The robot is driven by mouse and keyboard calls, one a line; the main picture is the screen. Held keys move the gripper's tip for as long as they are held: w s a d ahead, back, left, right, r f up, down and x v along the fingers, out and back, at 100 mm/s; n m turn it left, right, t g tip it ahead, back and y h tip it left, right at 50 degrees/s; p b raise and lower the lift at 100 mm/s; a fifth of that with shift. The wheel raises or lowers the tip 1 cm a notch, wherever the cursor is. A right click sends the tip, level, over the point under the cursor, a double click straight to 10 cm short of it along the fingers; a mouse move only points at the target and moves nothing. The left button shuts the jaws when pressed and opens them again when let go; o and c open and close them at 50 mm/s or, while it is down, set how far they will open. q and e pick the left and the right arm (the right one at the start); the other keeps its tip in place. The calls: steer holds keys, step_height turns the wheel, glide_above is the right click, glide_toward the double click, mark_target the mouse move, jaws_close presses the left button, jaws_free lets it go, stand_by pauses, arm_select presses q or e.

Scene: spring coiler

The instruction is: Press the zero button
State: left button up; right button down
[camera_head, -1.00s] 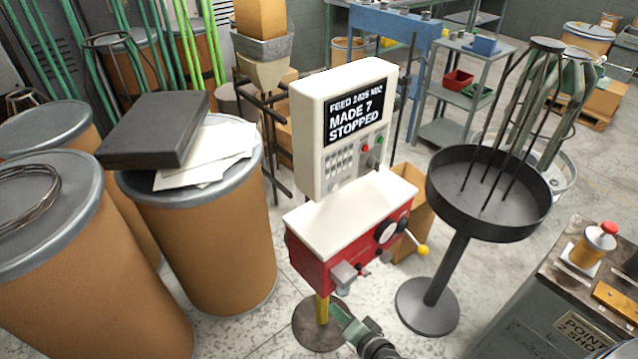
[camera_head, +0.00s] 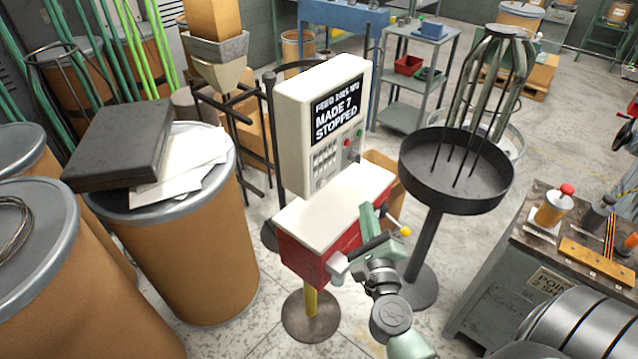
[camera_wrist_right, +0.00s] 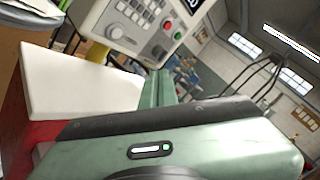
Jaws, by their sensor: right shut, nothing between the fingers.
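Below the screen are a grey keypad (camera_head: 325,157), a red button and a green button. Which of the buttons is the zero button is too small to read. My left gripper is out of view.
A white-topped surface (camera_head: 333,207) lies under the control box. A round black tray on a stand (camera_head: 455,195) is close on the right. A bench (camera_head: 520,240) with small parts stands at the right. Fibre drums (camera_head: 200,255) with a black case (camera_head: 120,140) fill the left.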

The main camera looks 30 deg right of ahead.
mark_target(322, 184)
steer(key=shift+d, duration=0.15)
steer(key=w+a, duration=0.3)
steer(key=w, duration=0.5)
steer(key=shift+a+p, duration=0.25)
steer(key=shift+p, duration=0.15)
steer(key=shift+w, duration=0.2)
stand_by(1.7)
steer(key=shift+w+a, duration=0.2)
steer(key=shift+w, duration=0.05)
steer(key=shift+w+a, duration=0.1)
steer(key=shift+w, duration=0.25)
stand_by(0.6)
steer(key=shift+s, duration=0.1)
steer(key=shift+s+d, duration=0.3)
steer(key=shift+s, duration=0.35)
steer(key=shift+s, duration=0.1)
